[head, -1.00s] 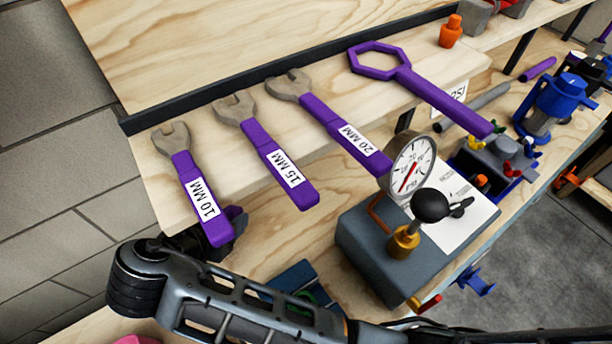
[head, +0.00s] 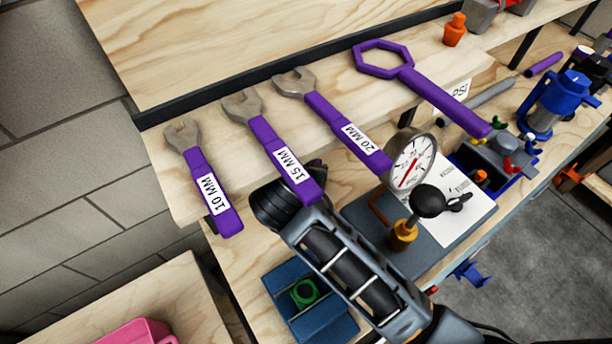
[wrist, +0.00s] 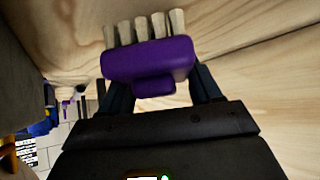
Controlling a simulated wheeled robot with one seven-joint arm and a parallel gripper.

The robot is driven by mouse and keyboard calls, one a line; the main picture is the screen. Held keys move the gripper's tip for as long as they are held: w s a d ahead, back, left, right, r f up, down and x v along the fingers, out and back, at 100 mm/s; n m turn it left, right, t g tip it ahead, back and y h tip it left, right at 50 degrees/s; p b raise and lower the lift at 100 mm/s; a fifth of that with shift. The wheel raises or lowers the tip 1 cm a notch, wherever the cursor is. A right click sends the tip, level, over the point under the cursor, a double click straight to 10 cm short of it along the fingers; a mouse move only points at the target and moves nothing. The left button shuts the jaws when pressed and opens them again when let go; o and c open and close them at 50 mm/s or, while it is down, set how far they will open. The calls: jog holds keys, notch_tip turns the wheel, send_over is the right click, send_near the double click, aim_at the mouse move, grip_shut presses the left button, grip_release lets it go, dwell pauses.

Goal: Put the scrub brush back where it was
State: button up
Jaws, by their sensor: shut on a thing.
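The scrub brush (wrist: 150,62) has a purple body and a row of pale bristles, and it shows in the wrist view. My gripper (wrist: 155,88) is shut on its purple body, with one dark finger on each side. The bristles point up in that picture, away from my wrist, in front of pale wood. I cannot tell whether the brush touches the wood. In the head view my arm reaches in under the wrench shelf's front edge. The brush and my fingers are hidden there.
The wooden shelf (head: 185,209) holds purple wrenches, some overhanging its front edge close to my arm. A grey gauge block (head: 385,213) stands right of my arm. A blue box (head: 283,279) with a green ring lies below. A pink container (head: 138,333) is at lower left.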

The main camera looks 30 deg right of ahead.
notch_tip(320, 180, down, 3)
jog(key=shift+f+b, duration=0.2)
jog(key=shift+b, duration=1)
jog(key=shift+r, duration=0.1)
jog(key=o, duration=1.2)
jog(key=shift+v, duration=3.75)
